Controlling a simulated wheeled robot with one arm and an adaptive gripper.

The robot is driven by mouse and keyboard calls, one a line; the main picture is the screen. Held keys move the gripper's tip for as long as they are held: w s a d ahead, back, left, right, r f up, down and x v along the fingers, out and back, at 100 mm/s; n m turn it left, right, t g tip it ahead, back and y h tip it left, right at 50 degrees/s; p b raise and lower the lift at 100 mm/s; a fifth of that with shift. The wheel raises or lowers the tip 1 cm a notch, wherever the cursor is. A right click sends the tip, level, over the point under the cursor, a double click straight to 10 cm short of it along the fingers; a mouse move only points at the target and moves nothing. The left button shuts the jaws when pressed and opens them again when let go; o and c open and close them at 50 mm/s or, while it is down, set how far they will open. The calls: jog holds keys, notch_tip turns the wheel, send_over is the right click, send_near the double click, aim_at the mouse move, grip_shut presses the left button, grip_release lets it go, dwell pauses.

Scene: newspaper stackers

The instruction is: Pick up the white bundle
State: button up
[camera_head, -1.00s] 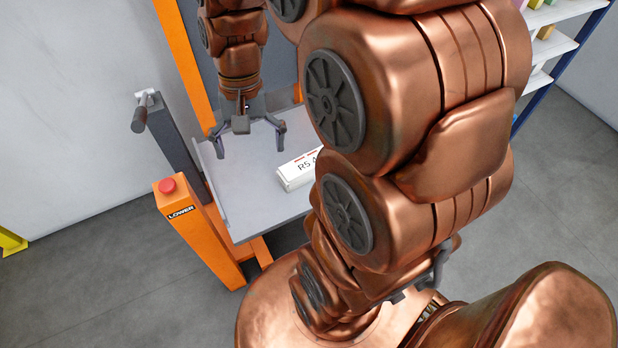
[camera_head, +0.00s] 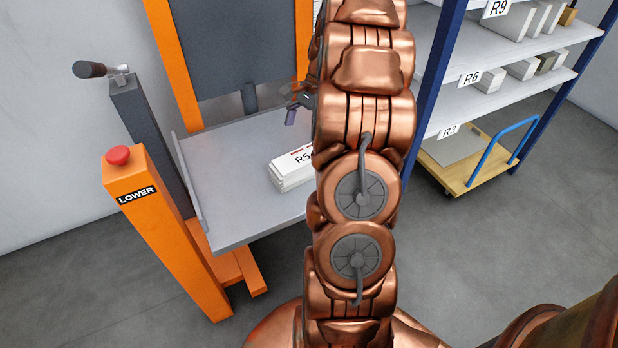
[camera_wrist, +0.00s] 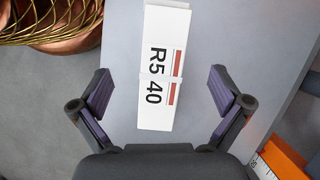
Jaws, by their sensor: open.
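The white bundle (camera_head: 290,168), marked R5, lies flat on the grey platform (camera_head: 229,217) of the orange stacker. My arm hides its right end in the head view. In the wrist view the bundle (camera_wrist: 160,70) reads "R5 40", has red stripes and a pale band around it, and lies lengthwise away from the gripper. My gripper (camera_wrist: 160,90) is open, with one purple-padded finger on each side of the bundle's near part and a gap on both sides. In the head view only part of the gripper (camera_head: 297,106) shows beside my arm. I cannot tell its height above the bundle.
An orange post with a red button (camera_head: 118,155) and LOWER label stands left of the platform. A dark crank handle (camera_head: 90,69) is behind it. Shelves (camera_head: 500,93) with bundles stand at right, with a wooden cart (camera_head: 452,176) below. The platform's left half is clear.

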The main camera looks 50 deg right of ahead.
aim_at(306, 161)
jog(key=shift+m, duration=0.9)
jog(key=d+f, duration=0.1)
jog(key=f, duration=0.1)
jog(key=d+f+b, duration=0.1)
jog(key=d, duration=0.1)
jog(key=d+f+b, duration=0.1)
jog(key=f, duration=0.1)
jog(key=shift+s+d+f, duration=0.15)
jog(key=shift+s+f, duration=0.05)
jog(key=shift+f, duration=0.1)
jog(key=shift+t, duration=0.3)
jog(key=shift+b+x, duration=1.4)
jog(key=shift+x, duration=2.3)
jog(key=shift+s+r, duration=0.1)
jog(key=shift+s, duration=0.05)
jog(key=c, duration=1.9)
jog(key=shift+r, duration=0.1)
